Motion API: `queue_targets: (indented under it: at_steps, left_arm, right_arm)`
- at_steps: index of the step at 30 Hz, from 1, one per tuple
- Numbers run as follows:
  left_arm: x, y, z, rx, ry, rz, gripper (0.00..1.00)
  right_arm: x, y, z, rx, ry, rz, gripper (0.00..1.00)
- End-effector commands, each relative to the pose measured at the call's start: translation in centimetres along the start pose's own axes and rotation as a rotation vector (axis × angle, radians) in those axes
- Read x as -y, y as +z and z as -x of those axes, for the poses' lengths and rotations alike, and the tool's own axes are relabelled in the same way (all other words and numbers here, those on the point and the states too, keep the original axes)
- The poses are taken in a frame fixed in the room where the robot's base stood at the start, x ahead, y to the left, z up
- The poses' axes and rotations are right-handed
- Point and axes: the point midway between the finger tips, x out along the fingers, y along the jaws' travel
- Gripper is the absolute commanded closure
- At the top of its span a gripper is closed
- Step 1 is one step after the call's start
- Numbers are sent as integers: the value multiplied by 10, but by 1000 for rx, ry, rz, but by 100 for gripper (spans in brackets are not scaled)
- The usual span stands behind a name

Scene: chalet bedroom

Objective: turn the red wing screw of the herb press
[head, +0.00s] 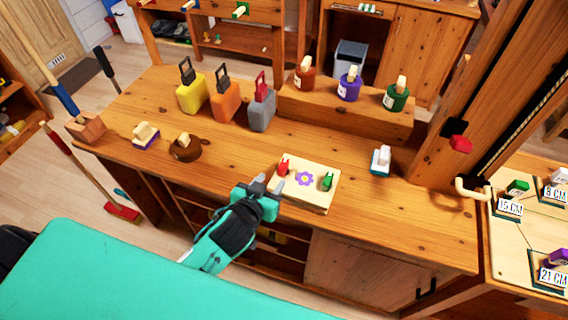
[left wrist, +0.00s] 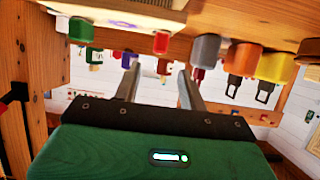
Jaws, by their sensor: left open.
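The herb press (head: 309,202) is a pale wooden board with a purple flower, lying on the wooden bench top. Its red wing screw (head: 284,165) stands at the left of the board, its green wing screw (head: 327,181) at the right. My left gripper (head: 268,186) is open and empty, just in front and to the left of the red screw, apart from it. In the left wrist view, which looks upside down, the red screw (left wrist: 161,42) shows ahead of the fingers (left wrist: 158,85), roughly between them; the green screw (left wrist: 79,29) is off to the left. My right gripper is not in view.
Yellow (head: 191,95), orange (head: 226,101) and grey (head: 262,113) containers stand behind the press. Bottles stand on a raised shelf (head: 345,117). A brown round pot (head: 185,149) is left; a small teal-and-white block (head: 380,161) is right. Bench between is clear.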

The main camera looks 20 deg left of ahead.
Motion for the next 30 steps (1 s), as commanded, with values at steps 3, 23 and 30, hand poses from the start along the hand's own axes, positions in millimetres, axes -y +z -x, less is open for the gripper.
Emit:
queue_targets:
  at_steps: [3,23,30]
  left_arm:
    - [0,-2,-24,0,0,-2,58]
    - [0,1,-104,2,1,0,58]
    - [0,1,-104,2,1,0,58]
  right_arm:
    - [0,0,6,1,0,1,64]
    - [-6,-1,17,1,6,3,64]
    - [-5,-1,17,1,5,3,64]
